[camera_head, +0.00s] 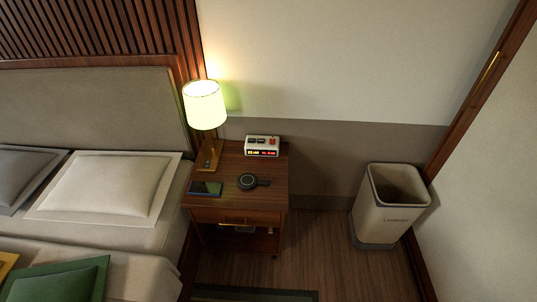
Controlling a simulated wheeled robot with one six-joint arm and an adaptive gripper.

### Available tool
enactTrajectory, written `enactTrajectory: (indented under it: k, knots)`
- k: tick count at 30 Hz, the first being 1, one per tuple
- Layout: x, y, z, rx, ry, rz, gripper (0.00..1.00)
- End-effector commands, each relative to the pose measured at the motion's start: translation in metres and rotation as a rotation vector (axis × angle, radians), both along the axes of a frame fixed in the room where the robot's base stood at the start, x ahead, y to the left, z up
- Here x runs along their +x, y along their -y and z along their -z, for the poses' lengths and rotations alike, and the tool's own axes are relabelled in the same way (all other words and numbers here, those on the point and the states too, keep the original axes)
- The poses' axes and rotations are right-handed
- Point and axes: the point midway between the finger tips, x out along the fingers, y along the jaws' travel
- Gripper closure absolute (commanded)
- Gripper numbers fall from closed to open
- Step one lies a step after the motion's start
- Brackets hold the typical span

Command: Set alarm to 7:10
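A small white alarm clock (262,146) stands on the back right part of the wooden nightstand (235,211). Its front has a dark display with yellow digits on the left and red digits on the right; they are too small to read. Buttons show on its top, one of them red at the right. My gripper is not in view.
A lit lamp (205,106) stands left of the clock. A phone (205,188) and a round black device with a handle (250,181) lie in front. The bed (130,240) is at left, a waste bin (388,205) at right. Wooden floor (325,250) is clear between nightstand and bin.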

Motion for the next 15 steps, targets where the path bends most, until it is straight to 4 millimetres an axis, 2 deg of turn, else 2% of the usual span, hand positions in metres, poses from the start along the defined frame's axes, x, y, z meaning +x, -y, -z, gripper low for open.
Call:
enactTrajectory:
  k: [11,15]
  knots:
    - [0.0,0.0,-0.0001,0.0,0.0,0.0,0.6]
    - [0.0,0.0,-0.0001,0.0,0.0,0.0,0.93]
